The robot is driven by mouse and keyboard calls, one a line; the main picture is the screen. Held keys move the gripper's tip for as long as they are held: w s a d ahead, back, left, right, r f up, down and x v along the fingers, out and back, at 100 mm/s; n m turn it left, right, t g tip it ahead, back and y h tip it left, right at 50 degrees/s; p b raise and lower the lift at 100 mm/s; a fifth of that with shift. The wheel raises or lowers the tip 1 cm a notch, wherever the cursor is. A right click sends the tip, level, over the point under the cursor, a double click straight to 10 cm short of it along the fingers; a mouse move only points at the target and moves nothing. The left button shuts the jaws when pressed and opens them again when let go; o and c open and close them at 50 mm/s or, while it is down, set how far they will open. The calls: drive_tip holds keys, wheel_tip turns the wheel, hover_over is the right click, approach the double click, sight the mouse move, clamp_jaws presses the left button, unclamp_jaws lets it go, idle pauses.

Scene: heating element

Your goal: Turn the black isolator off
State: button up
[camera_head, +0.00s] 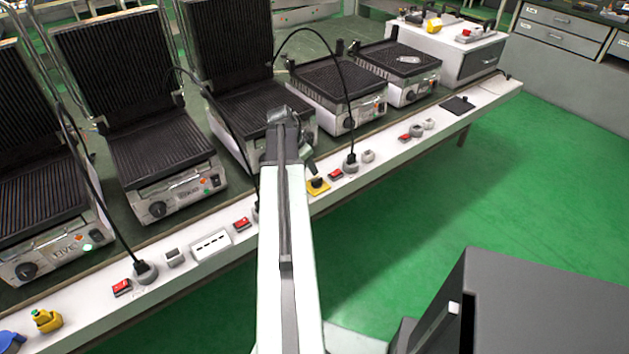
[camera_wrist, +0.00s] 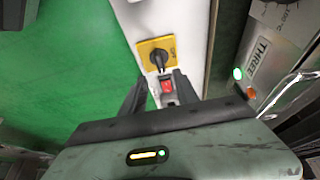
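The black isolator (camera_wrist: 159,58) is a black rotary knob on a square yellow plate, set on a white strip. In the wrist view it is just beyond my fingertips. In the head view the yellow plate (camera_head: 318,187) shows right of my arm, with the knob partly covered by my gripper. My gripper (camera_wrist: 160,75) is open, one finger on each side of the knob's lower end. I cannot tell whether a finger touches the knob. Nothing is held.
A red rocker switch (camera_wrist: 167,86) shows between my fingers. Several grills stand on the bench behind the strip, one labelled THREE (camera_wrist: 262,60) close by on the right. A black cable (camera_head: 350,125) rises from a plug near the isolator. Green floor (camera_head: 420,225) in front is clear.

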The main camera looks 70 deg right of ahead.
sight(316, 179)
drive_tip(key=b+x, duration=0.7)
drive_tip(key=x, duration=0.1)
drive_tip(key=shift+w+a, duration=0.1)
drive_tip(key=shift+w, duration=0.1)
drive_tip(key=shift+r, duration=0.1)
drive_tip(key=shift+c, duration=0.3)
clamp_jaws()
